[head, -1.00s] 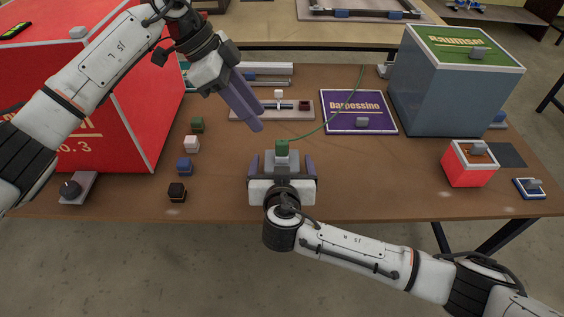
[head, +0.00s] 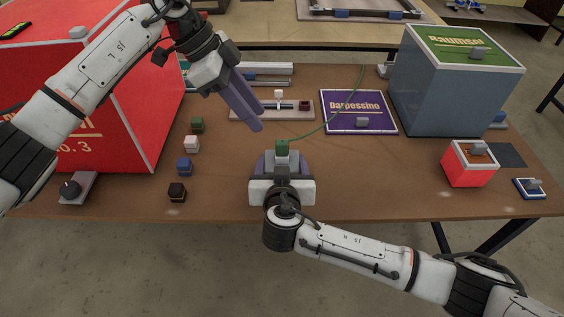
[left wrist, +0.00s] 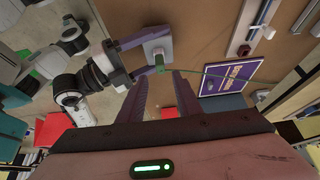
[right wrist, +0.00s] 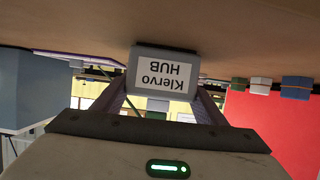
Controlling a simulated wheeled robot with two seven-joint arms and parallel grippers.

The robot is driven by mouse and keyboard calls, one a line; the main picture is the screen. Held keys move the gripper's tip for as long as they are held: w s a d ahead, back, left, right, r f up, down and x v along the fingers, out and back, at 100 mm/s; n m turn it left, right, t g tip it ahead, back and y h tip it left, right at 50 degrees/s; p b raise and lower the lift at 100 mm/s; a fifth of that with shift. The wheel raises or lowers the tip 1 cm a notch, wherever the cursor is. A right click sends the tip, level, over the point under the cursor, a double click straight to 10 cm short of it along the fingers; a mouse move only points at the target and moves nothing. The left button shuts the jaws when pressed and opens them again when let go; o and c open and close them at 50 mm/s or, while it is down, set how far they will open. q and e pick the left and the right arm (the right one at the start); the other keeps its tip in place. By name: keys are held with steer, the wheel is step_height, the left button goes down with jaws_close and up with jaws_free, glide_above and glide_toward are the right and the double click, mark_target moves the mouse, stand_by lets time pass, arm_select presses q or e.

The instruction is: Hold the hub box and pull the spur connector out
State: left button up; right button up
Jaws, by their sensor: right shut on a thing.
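The grey hub box (head: 281,161) stands on the brown table's near middle. In the right wrist view its label reads "Klervo HUB" upside down (right wrist: 165,78). My right gripper (head: 282,170) is shut on its sides, as the right wrist view also shows. The green spur connector (head: 282,147) sits at the hub's far side, with a thin green cable (head: 326,124) running back and right. My left gripper (head: 254,124) is open and empty, up and left of the connector. In the left wrist view the connector (left wrist: 160,66) lies just beyond its parted fingers.
Several small blocks (head: 191,144) stand in a row left of the hub. A large red box (head: 100,120) is at the left. A purple Darpessino panel (head: 358,112), a blue-grey box (head: 445,95) and a small red box (head: 470,167) are right. A rail fixture (head: 265,107) lies behind.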

mark_target(281, 142)
stand_by(0.4)
arm_select(q)
steer(key=shift+o, duration=0.2)
steer(key=shift+h, duration=0.3)
steer(key=x, duration=0.5)
steer(key=shift+d+f, duration=0.15)
steer(key=shift+d, duration=0.1)
steer(key=shift+x, duration=2.85)
steer(key=shift+a, duration=0.1)
jaws_close()
steer(key=o, duration=1.7)
jaws_free()
